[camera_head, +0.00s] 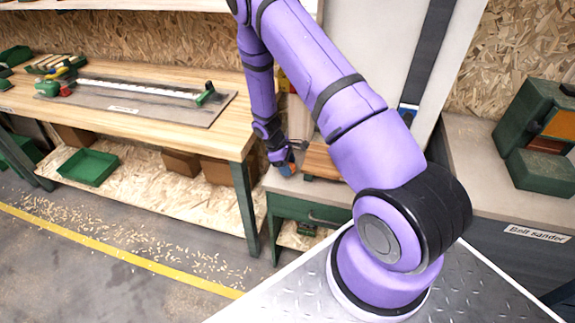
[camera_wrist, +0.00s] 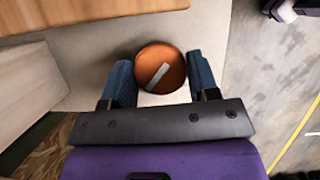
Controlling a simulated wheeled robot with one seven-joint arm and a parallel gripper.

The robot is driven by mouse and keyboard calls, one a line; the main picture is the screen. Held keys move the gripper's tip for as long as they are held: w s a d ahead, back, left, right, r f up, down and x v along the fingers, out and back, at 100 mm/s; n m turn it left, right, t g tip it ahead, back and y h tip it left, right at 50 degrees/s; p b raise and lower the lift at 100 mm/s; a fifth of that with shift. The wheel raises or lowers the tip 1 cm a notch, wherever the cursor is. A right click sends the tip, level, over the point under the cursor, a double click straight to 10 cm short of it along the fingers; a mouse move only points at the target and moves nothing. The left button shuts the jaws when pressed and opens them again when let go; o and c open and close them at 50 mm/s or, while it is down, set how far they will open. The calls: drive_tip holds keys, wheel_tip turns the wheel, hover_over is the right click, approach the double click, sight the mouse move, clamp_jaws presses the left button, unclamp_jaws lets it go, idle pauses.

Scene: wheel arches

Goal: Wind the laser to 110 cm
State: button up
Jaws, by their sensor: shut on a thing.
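My gripper (camera_wrist: 161,80) is shut on a round orange-brown knob (camera_wrist: 150,56) with a pale pointer stripe, seen from above in the wrist view. Its two blue fingers sit on the left and right sides of the knob. In the head view my gripper (camera_head: 287,168) is low at the front edge of a pale worktop, and my arm hides much of what lies behind it. I cannot make out a laser or a 110 cm reading. A long pale scale strip (camera_head: 130,89) lies along a grey board on the left bench.
A wooden block (camera_wrist: 90,12) lies close to the knob in the wrist view. The wooden bench (camera_head: 100,122) stands left, with a green tray (camera_head: 88,167) on its lower shelf. A green belt sander (camera_head: 535,140) stands right. The floor at front left is open, with scattered shavings.

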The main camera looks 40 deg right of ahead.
drive_tip(key=shift+m, duration=0.3)
idle(0.4)
drive_tip(key=o, duration=0.6)
drive_tip(key=shift+o, duration=0.2)
drive_tip(key=v, duration=1)
drive_tip(key=shift+w+r, duration=0.25)
drive_tip(key=shift+r, duration=0.05)
